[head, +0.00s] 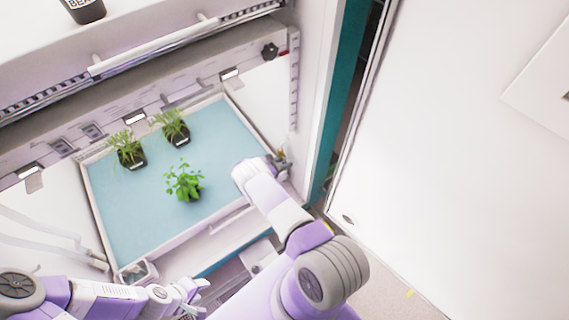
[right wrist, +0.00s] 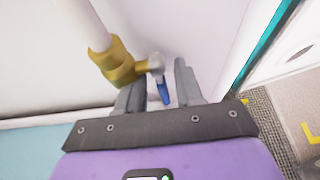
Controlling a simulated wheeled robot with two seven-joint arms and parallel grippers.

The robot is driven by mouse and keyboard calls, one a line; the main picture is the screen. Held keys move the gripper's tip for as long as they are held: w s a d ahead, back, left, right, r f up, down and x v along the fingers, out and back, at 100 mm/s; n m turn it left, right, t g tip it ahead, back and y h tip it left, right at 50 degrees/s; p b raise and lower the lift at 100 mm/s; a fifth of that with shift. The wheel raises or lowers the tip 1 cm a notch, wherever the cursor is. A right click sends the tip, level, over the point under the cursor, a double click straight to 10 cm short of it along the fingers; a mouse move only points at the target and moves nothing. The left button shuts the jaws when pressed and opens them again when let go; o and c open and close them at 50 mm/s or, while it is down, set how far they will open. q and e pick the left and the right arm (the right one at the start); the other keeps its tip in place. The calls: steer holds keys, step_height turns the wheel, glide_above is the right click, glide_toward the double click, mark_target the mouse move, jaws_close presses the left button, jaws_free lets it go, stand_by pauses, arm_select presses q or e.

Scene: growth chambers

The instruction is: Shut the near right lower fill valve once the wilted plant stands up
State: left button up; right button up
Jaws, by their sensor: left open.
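The near right fill valve shows in the right wrist view as a brass body (right wrist: 120,65) on a pale pipe, with a blue lever (right wrist: 163,94) pointing down from a grey stem. My right gripper (right wrist: 158,88) is open, its fingers on either side of the blue lever; I cannot tell if they touch it. In the head view my right gripper (head: 280,161) is at the tray's right edge. A leafy green plant (head: 183,181) stands mid-tray, its leaves raised and spread. Two narrow-leaved plants (head: 127,148) (head: 172,124) stand upright behind it. My left gripper (head: 191,296) is open and empty at lower left.
The blue-green tray (head: 220,140) has pale rims and free room around the pots. A black knob (head: 270,51) is on the back right wall. A dark labelled pot (head: 84,10) sits on the upper shelf. A white panel (head: 450,150) stands at right.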

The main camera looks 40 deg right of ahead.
steer(key=shift+d, duration=0.25)
jaws_close()
